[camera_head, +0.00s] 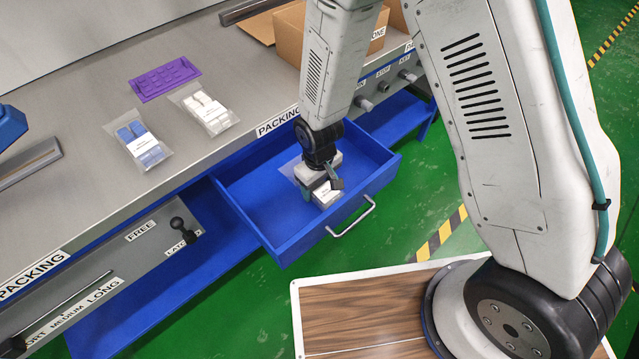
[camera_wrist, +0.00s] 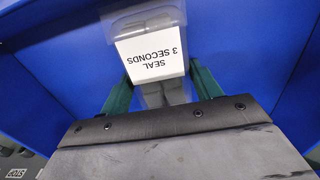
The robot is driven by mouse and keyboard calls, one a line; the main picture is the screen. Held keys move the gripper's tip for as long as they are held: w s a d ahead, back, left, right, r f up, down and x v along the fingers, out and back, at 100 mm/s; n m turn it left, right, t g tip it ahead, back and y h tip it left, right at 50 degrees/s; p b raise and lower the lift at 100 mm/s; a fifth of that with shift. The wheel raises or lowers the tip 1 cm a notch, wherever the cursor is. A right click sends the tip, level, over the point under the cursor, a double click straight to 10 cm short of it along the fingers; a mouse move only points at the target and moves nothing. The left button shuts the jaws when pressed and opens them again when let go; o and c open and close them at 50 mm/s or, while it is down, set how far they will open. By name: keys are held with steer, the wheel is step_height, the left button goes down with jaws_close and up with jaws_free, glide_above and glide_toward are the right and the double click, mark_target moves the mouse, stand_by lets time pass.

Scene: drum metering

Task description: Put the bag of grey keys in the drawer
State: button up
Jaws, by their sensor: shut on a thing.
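The bag of grey keys (camera_head: 326,198) is inside the open blue drawer (camera_head: 283,247), towards its right side. My gripper (camera_head: 321,187) reaches down into the drawer and is shut on the bag. In the wrist view the bag (camera_wrist: 158,94) lies between the two green fingers of my gripper (camera_wrist: 160,86), its white label reading "SEAL 3 SECONDS". Blue drawer surfaces (camera_wrist: 50,62) surround it there. Whether the bag rests on the drawer floor or hangs just above it I cannot tell. My wrist hides part of the bag in the head view.
On the grey bench lie a bag of blue keys (camera_head: 139,142), a bag of white keys (camera_head: 205,109) and a purple tray (camera_head: 166,78). A cardboard box (camera_head: 289,36) stands at the back. The drawer's left part is clear; its handle (camera_head: 352,219) faces the green floor.

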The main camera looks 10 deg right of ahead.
mark_target(319, 185)
steer(key=shift+f, duration=0.1)
steer(key=o, duration=1.2)
steer(key=s+d+r+m, duration=0.1)
steer(key=d+r, duration=0.2)
steer(key=r, duration=0.9)
steer(key=d+r+m, duration=0.1)
steer(key=d+r, duration=0.3)
steer(key=r, duration=0.7)
steer(key=s+d+r+m, duration=0.2)
steer(key=s+d+r, duration=0.4)
steer(key=s+r, duration=0.2)
steer(key=s+d+r+m+t, duration=0.1)
steer(key=s+d+r+m, duration=0.1)
steer(key=s+d+r, duration=0.5)
steer(key=s+r, duration=0.1)
steer(key=s, duration=0.2)
steer(key=shift+d+m, duration=0.3)
steer(key=shift+m, duration=0.1)
steer(key=shift+r, duration=0.1)
